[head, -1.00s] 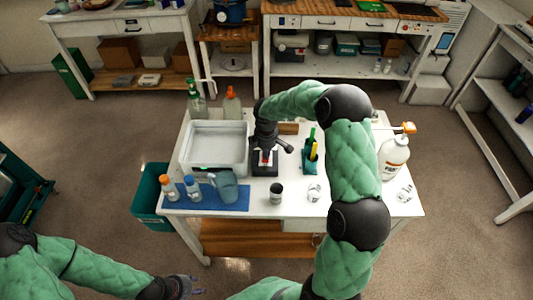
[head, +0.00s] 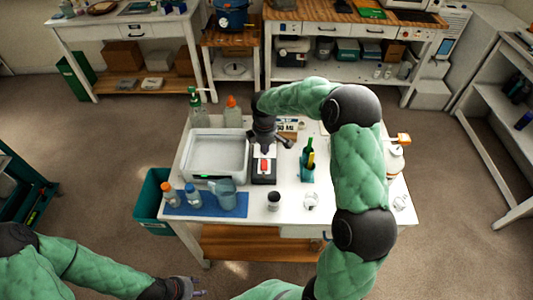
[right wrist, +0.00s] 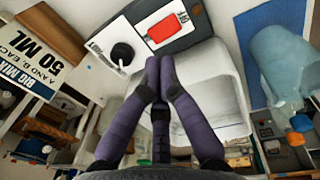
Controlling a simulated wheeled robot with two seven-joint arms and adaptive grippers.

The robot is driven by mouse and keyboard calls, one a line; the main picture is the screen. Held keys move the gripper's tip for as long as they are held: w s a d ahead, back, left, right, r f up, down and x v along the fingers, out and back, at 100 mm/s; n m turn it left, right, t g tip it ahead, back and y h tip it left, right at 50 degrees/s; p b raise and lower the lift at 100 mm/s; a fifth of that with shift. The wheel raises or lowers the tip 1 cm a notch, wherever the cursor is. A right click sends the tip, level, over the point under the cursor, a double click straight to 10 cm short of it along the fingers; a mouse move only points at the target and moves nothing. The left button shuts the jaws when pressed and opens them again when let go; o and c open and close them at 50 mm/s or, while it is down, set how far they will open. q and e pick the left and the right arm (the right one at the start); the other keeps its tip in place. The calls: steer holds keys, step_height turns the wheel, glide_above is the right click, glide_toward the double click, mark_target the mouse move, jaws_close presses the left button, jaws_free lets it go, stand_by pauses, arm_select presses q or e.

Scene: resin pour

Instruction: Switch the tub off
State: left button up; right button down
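The tub (head: 216,153) is a pale rectangular basin at the back left of the white table. To its right stands a dark control box (head: 264,179) with a white panel and a red switch (head: 264,166). In the right wrist view the red switch (right wrist: 164,28) and a black knob (right wrist: 122,53) are clear. My right gripper (right wrist: 160,62) has its fingertips together, with nothing between them, near the box's edge; in the head view it is over the back of the box. My left gripper (head: 193,289) is low at the bottom, away from the table; its finger opening is unclear.
A blue mat (head: 205,205) holds a blue jug (head: 223,194) and two small bottles. Cups stand at the front. A green holder (head: 307,171) is right of the box. My right arm partly hides a white bottle (head: 396,162).

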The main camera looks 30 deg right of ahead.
steer(key=r, duration=0.3)
steer(key=r+p, duration=0.1)
steer(key=r, duration=0.2)
steer(key=shift+s+a, duration=0.1)
steer(key=shift+a, duration=0.1)
steer(key=shift+f, duration=0.1)
